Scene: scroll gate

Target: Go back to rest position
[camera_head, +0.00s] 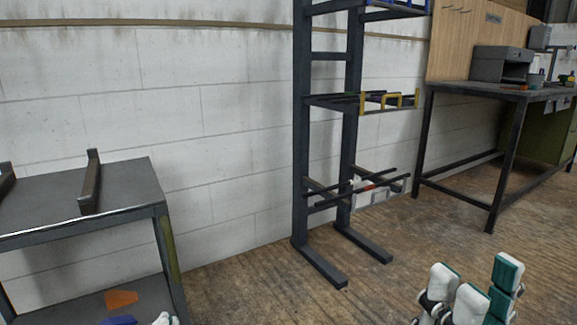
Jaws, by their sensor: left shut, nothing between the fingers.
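My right gripper (475,285) is at the bottom right, with white and teal fingers pointing up. Its fingers stand apart with nothing visible between them, over the wooden floor. Only a small white tip of my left gripper (164,318) shows at the bottom edge, by the lower shelf of the cart; it is shut and empty. The rest of it is below the frame.
A dark metal cart (45,205) stands at the left, with an orange piece (121,300) on its lower shelf. A tall dark rack (300,150) with arms stands against the white wall. A workbench (470,95) is at the right. Open wooden floor (300,305) lies between.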

